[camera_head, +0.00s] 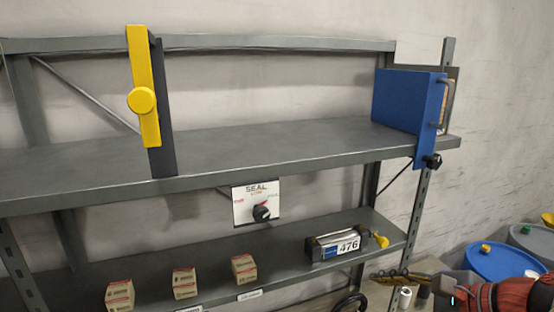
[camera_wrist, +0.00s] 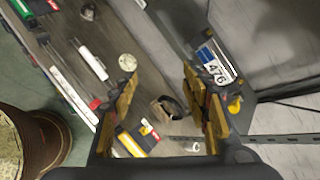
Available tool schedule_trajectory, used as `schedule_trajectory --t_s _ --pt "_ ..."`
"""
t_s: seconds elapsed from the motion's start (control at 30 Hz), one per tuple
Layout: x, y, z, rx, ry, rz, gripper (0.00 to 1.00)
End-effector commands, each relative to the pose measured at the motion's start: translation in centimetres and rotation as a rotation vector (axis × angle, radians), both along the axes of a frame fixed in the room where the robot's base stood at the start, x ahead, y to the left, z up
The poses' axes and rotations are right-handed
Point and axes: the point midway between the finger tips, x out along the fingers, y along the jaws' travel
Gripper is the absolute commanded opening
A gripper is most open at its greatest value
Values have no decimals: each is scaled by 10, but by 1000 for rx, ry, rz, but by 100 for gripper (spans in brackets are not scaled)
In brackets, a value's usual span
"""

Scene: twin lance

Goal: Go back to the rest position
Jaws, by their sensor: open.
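My gripper (camera_head: 392,277) is at the lower right of the head view, in front of the right end of the lower shelf, with my red arm behind it. In the wrist view my gripper (camera_wrist: 161,78) has its two yellow-padded fingers spread apart. No held object shows between them. The box labelled 476 (camera_head: 338,245) lies on the lower shelf, left of and above my gripper in the head view. Its label also shows in the wrist view (camera_wrist: 214,66), beyond the right finger. My gripper looks apart from it.
The upper shelf (camera_head: 250,148) carries a yellow-and-black upright (camera_head: 147,90) and a blue panel (camera_head: 410,100). A SEAL dial plate (camera_head: 256,203) hangs below. Small cartons (camera_head: 243,269) stand on the lower shelf. Tools (camera_wrist: 92,62) lie below in the wrist view.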

Motion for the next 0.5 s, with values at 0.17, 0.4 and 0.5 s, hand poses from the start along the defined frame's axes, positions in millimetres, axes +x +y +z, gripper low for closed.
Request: schedule_trajectory --t_s 0.17,0.4,0.5 --pt "-52 38 -93 -448 -35 377 47" --pt "-102 36 -173 -1025 -170 906 47" --pt "-111 29 -190 -1207 -231 1081 47"
